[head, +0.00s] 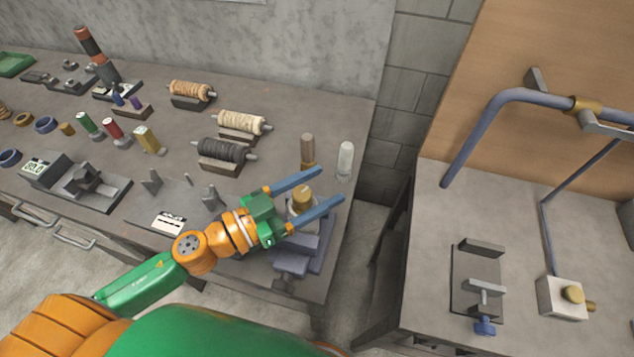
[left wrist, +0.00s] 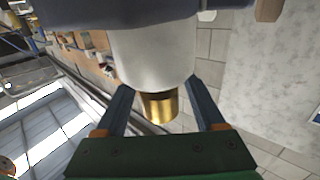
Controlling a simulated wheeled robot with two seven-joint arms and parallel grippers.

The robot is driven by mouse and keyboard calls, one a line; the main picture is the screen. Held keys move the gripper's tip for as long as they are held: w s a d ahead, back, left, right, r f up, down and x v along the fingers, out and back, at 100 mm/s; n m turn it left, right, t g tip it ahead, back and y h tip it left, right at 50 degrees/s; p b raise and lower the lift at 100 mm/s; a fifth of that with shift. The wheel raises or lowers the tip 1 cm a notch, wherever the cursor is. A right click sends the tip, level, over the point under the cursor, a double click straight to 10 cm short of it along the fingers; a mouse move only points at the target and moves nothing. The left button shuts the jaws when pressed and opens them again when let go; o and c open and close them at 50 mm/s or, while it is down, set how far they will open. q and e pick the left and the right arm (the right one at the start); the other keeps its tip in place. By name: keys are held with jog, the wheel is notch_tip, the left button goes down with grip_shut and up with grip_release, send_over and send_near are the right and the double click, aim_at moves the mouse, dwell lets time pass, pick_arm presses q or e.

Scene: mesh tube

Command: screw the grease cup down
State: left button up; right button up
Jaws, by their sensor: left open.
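The brass grease cup (head: 302,196) sits on a pale body held upright in a blue vise (head: 306,252) at the bench's right end. In the left wrist view, the brass cup (left wrist: 158,106) shows against the white cylindrical body (left wrist: 155,58). My left gripper (head: 330,186) is open, its two blue fingers on either side of the cup. In the left wrist view, gaps show between the cup and both fingers (left wrist: 162,92). My right gripper is not in view.
A brown-and-brass cylinder (head: 307,150) and a clear bottle (head: 345,160) stand just beyond the fingers. Rope spools (head: 223,152) lie further left. Across a floor gap, the right table (head: 420,270) carries a pale block (head: 562,298) with brass fittings and a blue pipe (head: 470,135).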

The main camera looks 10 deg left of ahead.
aim_at(310, 202)
pick_arm(q)
jog(key=shift+s, duration=0.1)
grip_shut()
jog(key=shift+m, duration=0.3)
jog(key=m+g+h+b, duration=0.1)
jog(key=m+g, duration=0.2)
jog(key=g, duration=0.1)
jog(key=s+m+g+h+b, duration=0.1)
jog(key=m+g+h+b, duration=0.1)
jog(key=m+g, duration=0.1)
jog(key=m+g+h+b, duration=0.1)
jog(key=m+g+h, duration=0.1)
jog(key=g, duration=0.4)
jog(key=shift+s+d+f+m, duration=0.15)
jog(key=shift+s+d+m, duration=0.25)
jog(key=shift+s+m+g+b, duration=0.25)
jog(key=shift+m+g+b, duration=0.6)
jog(key=shift+g, duration=0.45)
jog(key=shift+s+m+g+b, duration=0.25)
jog(key=shift+m+g+b, duration=0.55)
jog(key=shift+g, duration=0.5)
